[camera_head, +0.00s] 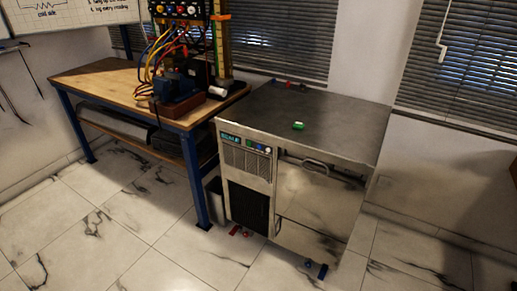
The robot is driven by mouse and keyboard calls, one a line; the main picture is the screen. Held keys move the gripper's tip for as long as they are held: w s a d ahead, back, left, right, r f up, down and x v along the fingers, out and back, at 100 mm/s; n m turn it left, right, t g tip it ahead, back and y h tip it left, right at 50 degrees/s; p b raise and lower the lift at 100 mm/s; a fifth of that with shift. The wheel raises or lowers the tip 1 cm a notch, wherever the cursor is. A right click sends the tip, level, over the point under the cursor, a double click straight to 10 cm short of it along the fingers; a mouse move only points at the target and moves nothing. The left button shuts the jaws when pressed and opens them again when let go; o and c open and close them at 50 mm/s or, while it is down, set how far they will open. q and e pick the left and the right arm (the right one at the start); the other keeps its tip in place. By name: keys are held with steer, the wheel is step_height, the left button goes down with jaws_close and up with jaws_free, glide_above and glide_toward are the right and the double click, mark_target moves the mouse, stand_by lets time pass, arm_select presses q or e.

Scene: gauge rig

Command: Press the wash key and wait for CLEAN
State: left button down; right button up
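A steel washer-like cabinet (310,205) stands right of the workbench, with a dark grey flat top. Its small control panel (245,144) is at the upper left of the front. The panel carries a small teal-lit display (231,138) and several small coloured keys or lights (257,148), one green and one pale among them. The display's text is too small to read, and I cannot tell which key is the wash key. The front door with a curved handle (316,163) looks shut. Neither of my grippers is in view.
A wooden workbench (105,82) with blue legs holds a blue machine, coloured cables and a panel. A small green object (298,126) lies on the cabinet top. Small red and blue items lie by the cabinet's foot.

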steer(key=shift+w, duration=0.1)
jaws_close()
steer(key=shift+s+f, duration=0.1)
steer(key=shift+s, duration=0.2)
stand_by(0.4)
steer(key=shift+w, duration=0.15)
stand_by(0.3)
